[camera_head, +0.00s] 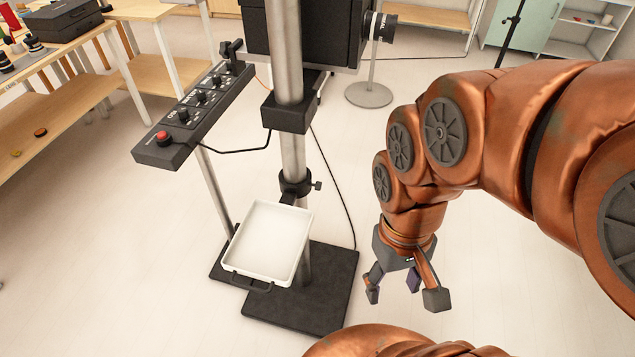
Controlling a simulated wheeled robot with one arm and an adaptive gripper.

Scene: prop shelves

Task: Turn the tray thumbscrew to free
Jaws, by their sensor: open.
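A white tray (270,240) with a dark front handle hangs on a clamp (295,186) around a steel pole. The tray thumbscrew (317,185) is a small dark knob on the right side of that clamp. My gripper (407,294) points down, open and empty, to the right of the pole and lower in the picture than the thumbscrew. It is well apart from both the tray and the thumbscrew. The thumbscrew is too small to tell how tight it is.
A black control box (195,115) with a red button and knobs is left of the pole. A black base plate (318,300) lies below the tray. A cable hangs behind the pole. A round stand base (369,95) is behind.

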